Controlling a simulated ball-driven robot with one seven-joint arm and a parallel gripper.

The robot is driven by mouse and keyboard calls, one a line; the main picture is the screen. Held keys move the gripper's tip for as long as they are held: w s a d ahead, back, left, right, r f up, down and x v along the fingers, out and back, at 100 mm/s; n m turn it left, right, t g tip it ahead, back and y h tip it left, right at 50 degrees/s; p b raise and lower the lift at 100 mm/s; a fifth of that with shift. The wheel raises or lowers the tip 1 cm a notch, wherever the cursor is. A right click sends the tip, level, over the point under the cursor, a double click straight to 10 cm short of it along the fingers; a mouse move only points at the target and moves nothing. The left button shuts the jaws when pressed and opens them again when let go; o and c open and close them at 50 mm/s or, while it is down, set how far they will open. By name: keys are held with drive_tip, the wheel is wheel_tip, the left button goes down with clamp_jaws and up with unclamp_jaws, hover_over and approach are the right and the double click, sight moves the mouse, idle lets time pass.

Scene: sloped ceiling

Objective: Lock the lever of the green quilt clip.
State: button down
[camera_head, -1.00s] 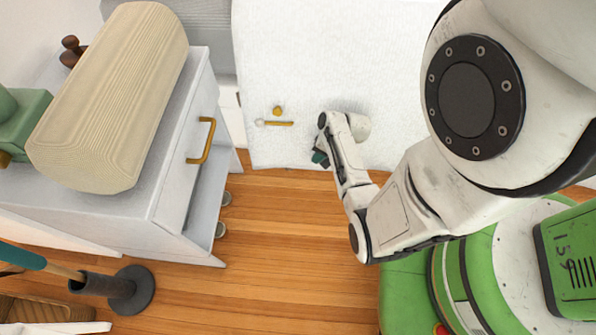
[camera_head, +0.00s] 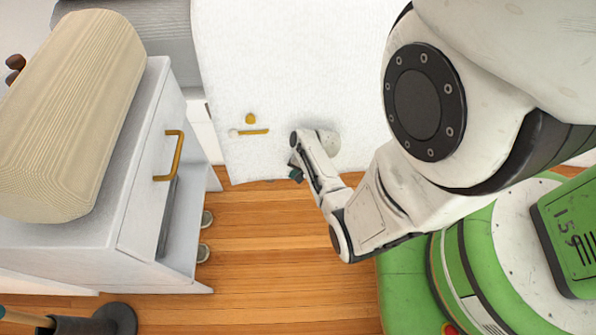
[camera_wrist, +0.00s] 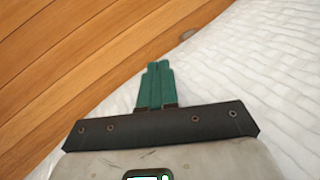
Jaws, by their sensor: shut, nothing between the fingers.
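My gripper (camera_head: 296,174) is at the lower edge of the white quilt (camera_head: 300,60), over or beside the wooden floor. In the wrist view, its two green fingers (camera_wrist: 157,82) lie together, shut, with nothing between them. The white quilt (camera_wrist: 255,75) fills the right of that view, below and beyond the fingertips. I cannot make out a green quilt clip or its lever in either view; my arm hides part of the quilt's edge.
A small yellow knob (camera_head: 250,118) and a yellow bar (camera_head: 255,132) with a white end lie on the quilt. A white cabinet (camera_head: 145,190) with a yellow handle (camera_head: 170,155) stands at left, bearing a beige bolster (camera_head: 75,110).

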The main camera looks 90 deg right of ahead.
sight(275, 179)
drive_tip(key=w+b, duration=0.1)
drive_tip(key=w+f+b, duration=0.1)
drive_tip(key=w, duration=0.1)
drive_tip(key=w+f+b, duration=0.1)
drive_tip(key=w, duration=0.1)
drive_tip(key=shift+w+d+f, duration=0.25)
drive_tip(key=shift+d, duration=0.05)
